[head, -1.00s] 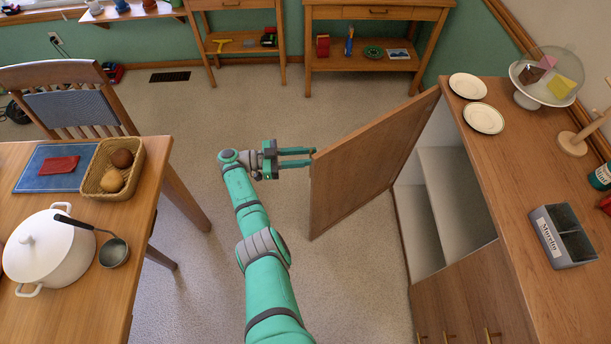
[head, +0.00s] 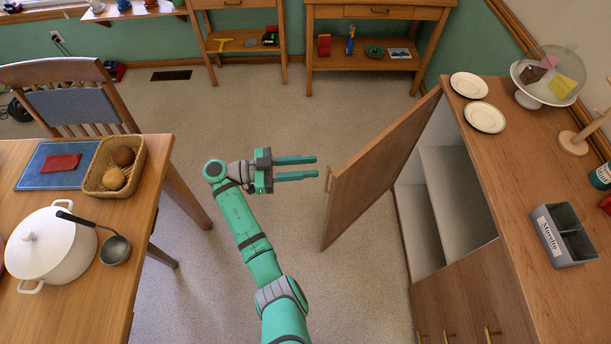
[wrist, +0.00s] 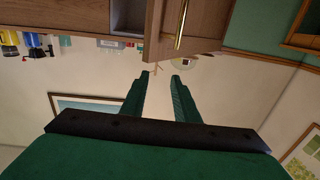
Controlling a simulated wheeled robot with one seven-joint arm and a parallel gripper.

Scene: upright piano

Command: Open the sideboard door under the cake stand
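The sideboard door (head: 372,172) stands swung well open, with its brass handle (head: 328,179) on its free edge. The sideboard (head: 515,190) shows pale, empty-looking shelves behind it. The cake stand (head: 541,80), with a clear dome over several cake slices, is on the sideboard's far end. My gripper (head: 317,167) is open and empty, with its fingers pointing right, just left of the handle and apart from it. In the wrist view, the door (wrist: 200,25) and its handle (wrist: 181,25) are beyond my open fingertips (wrist: 160,74).
On the sideboard are two plates (head: 485,117), a grey divided box (head: 563,236) and a wooden stand (head: 576,141). A table (head: 110,300) with a white pot (head: 55,250) and a chair (head: 70,95) are at left. The carpet (head: 300,110) between is clear.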

